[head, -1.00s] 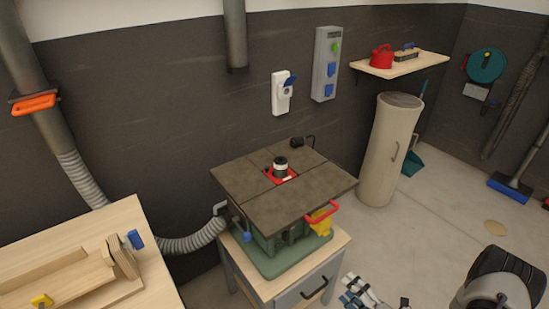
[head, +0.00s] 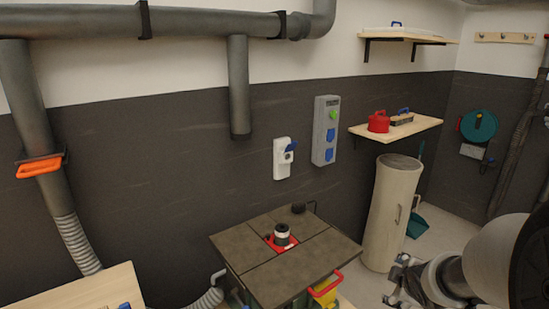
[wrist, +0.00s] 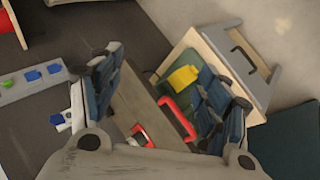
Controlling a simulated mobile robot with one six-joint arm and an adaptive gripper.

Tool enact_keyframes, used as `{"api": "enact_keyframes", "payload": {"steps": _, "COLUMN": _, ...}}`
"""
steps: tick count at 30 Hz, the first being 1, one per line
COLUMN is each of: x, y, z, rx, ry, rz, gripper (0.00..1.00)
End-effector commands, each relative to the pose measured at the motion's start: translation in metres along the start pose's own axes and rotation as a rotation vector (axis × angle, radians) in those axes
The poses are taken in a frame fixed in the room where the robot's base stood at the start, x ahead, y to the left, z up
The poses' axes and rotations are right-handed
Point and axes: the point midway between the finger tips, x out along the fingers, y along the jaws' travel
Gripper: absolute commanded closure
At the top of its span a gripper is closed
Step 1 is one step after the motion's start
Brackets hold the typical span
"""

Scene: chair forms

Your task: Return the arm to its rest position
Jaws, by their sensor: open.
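My gripper (head: 400,282) shows at the lower right of the head view, on the end of my grey arm, to the right of the router table and in front of the beige cylinder. In the wrist view my gripper (wrist: 157,68) has its two dark blue-grey fingers spread wide apart. Nothing is held between them. The router table's top (wrist: 142,100) and a red handle show beyond and between the fingers, apart from them. The lower part of my arm is cut off by the head view's edge.
The router table (head: 255,265) stands at the lower middle, with a wooden bench (head: 80,290) at lower left. The beige cylinder (head: 390,215) stands behind my arm. A shelf (head: 425,127) with a red can hangs above. Grey ducts (head: 200,22) run along the wall.

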Motion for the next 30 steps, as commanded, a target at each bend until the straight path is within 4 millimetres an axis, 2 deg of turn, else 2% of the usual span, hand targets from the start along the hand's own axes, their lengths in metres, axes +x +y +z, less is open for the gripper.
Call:
{"api": "enact_keyframes", "payload": {"steps": 1, "x": -0.029, "y": 0.002, "z": -0.007, "rx": 0.081, "ry": -0.023, "rz": 0.005, "gripper": 0.3}}
{"api": "enact_keyframes", "payload": {"steps": 5, "x": -0.092, "y": -0.014, "z": -0.015, "rx": 0.325, "ry": -0.083, "rz": -0.024, "gripper": 0.3}}
{"api": "enact_keyframes", "payload": {"steps": 9, "x": -0.157, "y": -0.051, "z": -0.025, "rx": 0.588, "ry": -0.12, "rz": -0.084, "gripper": 0.3}}
{"api": "enact_keyframes", "payload": {"steps": 12, "x": -0.199, "y": -0.086, "z": -0.031, "rx": 0.763, "ry": -0.136, "rz": -0.148, "gripper": 0.3}}
{"api": "enact_keyframes", "payload": {"steps": 15, "x": -0.232, "y": -0.121, "z": -0.036, "rx": 0.902, "ry": -0.15, "rz": -0.219, "gripper": 0.3}}
{"api": "enact_keyframes", "payload": {"steps": 18, "x": -0.255, "y": -0.149, "z": -0.039, "rx": 0.998, "ry": -0.163, "rz": -0.281, "gripper": 0.3}}
{"api": "enact_keyframes", "payload": {"steps": 21, "x": -0.269, "y": -0.167, "z": -0.041, "rx": 1.052, "ry": -0.174, "rz": -0.323, "gripper": 0.3}}
{"api": "enact_keyframes", "payload": {"steps": 24, "x": -0.274, "y": -0.173, "z": -0.041, "rx": 1.073, "ry": -0.18, "rz": -0.341, "gripper": 0.3}}
{"api": "enact_keyframes", "payload": {"steps": 30, "x": -0.274, "y": -0.173, "z": -0.041, "rx": 1.073, "ry": -0.18, "rz": -0.341, "gripper": 0.3}}
